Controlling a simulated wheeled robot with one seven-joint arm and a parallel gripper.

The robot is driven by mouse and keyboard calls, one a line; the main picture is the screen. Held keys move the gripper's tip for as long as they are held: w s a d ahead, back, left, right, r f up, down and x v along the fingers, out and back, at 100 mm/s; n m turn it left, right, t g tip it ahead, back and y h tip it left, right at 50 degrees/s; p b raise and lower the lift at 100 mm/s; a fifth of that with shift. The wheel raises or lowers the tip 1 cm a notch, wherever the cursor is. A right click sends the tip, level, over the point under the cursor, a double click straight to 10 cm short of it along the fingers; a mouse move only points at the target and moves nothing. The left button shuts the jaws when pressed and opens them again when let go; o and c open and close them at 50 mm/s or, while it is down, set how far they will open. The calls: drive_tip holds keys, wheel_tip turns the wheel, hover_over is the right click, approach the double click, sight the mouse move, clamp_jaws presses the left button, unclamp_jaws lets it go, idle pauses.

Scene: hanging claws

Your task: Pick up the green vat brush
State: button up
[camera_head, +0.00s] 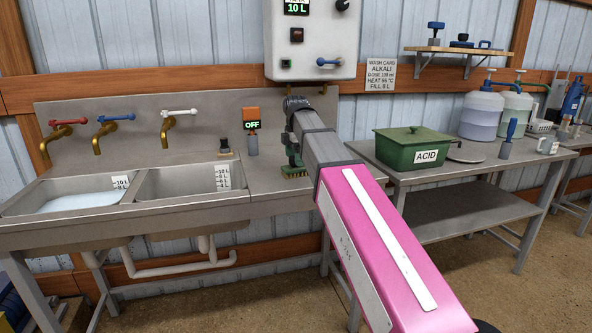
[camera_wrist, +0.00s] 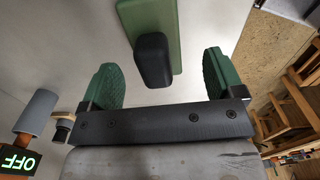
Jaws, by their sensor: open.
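The green vat brush (camera_head: 295,173) sits on the steel counter to the right of the sinks, bristles down. In the wrist view its green block (camera_wrist: 172,20) and dark handle (camera_wrist: 152,58) show from above. My gripper (camera_head: 293,147) is over the brush, pointing down. In the wrist view my gripper (camera_wrist: 160,78) is open, with a green finger pad on each side of the dark handle. A gap shows between the handle and each finger. How deep the handle sits between the fingers is hard to tell.
Two sink basins (camera_head: 190,181) lie left of the brush. An orange-topped post marked OFF (camera_head: 252,130) and a dark knob (camera_head: 224,146) stand close by at the back. A green ACID tub (camera_head: 410,147) stands on the right table. A control box (camera_head: 310,40) hangs above.

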drive_tip(key=f, duration=0.4)
drive_tip(key=shift+w+d, duration=0.1)
drive_tip(key=shift+w, duration=0.15)
drive_tip(key=c, duration=1.1)
drive_tip(key=shift+r, duration=0.5)
drive_tip(key=r, duration=0.2)
drive_tip(key=a+r, duration=0.1)
drive_tip(key=shift+s+r, duration=0.25)
drive_tip(key=shift+r, duration=0.1)
drive_tip(key=s+a+r, duration=0.1)
drive_tip(key=a+r, duration=0.1)
drive_tip(key=a, duration=0.1)
drive_tip(key=s+a+r, duration=0.2)
drive_tip(key=a, duration=0.1)
drive_tip(key=s+a+r, duration=0.2)
drive_tip(key=a, duration=0.1)
drive_tip(key=shift+s+r, duration=0.15)
drive_tip(key=shift+s, duration=0.1)
